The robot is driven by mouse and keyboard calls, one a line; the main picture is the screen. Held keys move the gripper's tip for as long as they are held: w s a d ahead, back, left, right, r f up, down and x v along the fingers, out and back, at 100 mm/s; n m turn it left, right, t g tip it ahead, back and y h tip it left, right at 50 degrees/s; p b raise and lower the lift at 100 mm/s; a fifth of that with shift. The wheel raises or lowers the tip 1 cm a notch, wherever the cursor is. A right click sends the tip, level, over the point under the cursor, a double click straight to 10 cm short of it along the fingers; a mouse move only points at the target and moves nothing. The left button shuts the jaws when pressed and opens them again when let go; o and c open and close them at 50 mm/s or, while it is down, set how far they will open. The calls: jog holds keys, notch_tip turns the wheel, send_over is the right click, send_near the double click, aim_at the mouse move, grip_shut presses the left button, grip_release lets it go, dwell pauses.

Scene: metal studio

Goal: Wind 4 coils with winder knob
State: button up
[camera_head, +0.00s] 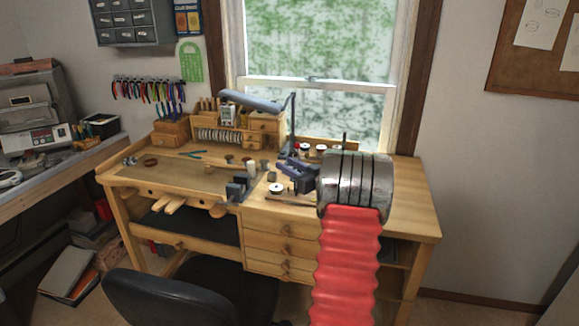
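The silver ribbed end of my arm (355,187) rises on a red bellows section in front of the workbench's right half. I cannot make out gripper fingers or whether they hold anything; the silver part may hide them. A dark purple-blue device (297,174) stands on the bench at its left edge, partly covered; I cannot tell whether it is the winder or touches my arm. No winder knob or wound coil can be made out for certain. A thin dark upright rod (345,141) shows just above the silver part.
The wooden workbench (415,220) stands under the window. A dark vise-like block (238,188) sits at its front edge. Several spools (277,189), a lamp (250,102) and wooden organizers (265,127) crowd its top. A black chair (170,300) stands in front. The bench's right end is clear.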

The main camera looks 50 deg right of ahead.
jog(key=c, duration=0.6)
jog(key=shift+d, duration=0.1)
jog(key=shift+c, duration=0.4)
jog(key=shift+m+h, duration=0.4)
jog(key=shift+h, duration=0.2)
